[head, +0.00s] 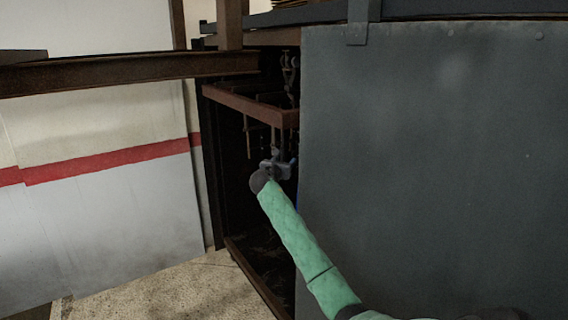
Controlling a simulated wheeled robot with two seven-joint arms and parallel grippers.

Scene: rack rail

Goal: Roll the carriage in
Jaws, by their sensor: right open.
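A rust-red frame bar (240,104) runs across the dark opening at the middle, with several dark rods and hooks hanging below it. It looks like part of the carriage, but its full shape is hidden. A brown overhead rail (130,72) comes in from the left and meets the opening near the top. A dark chain or hanger (290,72) hangs just under the top of the opening. My right gripper (279,164) is open in front of the opening, below the red bar. Whether it touches a hanging rod cannot be told. My left gripper is not in view.
A large grey panel (440,160) closes off the right side, close to my right arm. A pale wall with a red stripe (110,160) stands at the left. A dark lower sill (255,280) edges the opening. Speckled floor (170,290) is clear at the bottom left.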

